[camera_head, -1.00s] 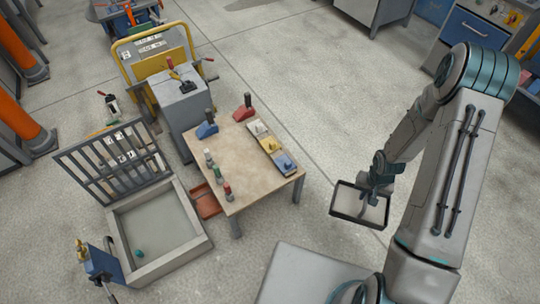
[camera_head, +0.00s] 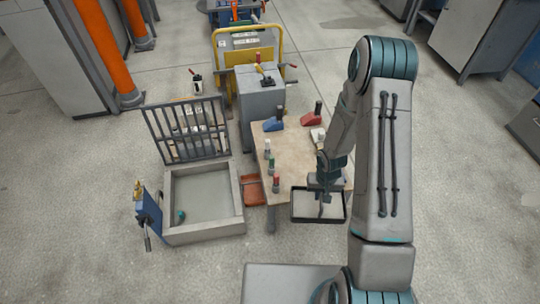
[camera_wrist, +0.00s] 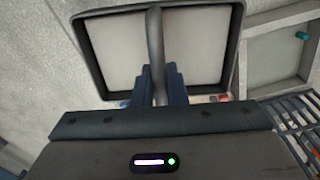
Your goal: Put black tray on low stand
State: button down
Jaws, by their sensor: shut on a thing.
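The black tray (camera_head: 303,207) is a shallow rectangle with a dark rim, a pale floor and an upright bar handle. My gripper (camera_head: 322,194) is shut on that handle and holds the tray roughly level. In the head view the tray overlaps the table's front right corner; its exact height is unclear. In the wrist view the tray (camera_wrist: 112,48) fills the upper middle, with the handle between my gripper's fingers (camera_wrist: 160,85). I cannot tell for sure which thing is the low stand; a low orange-red piece (camera_head: 253,190) sits beside the table's left side.
A grey cabinet (camera_head: 262,100) stands behind. Floor at right is open.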

aim_at(296, 166)
jog(key=u, duration=0.1)
jog(key=i, duration=1)
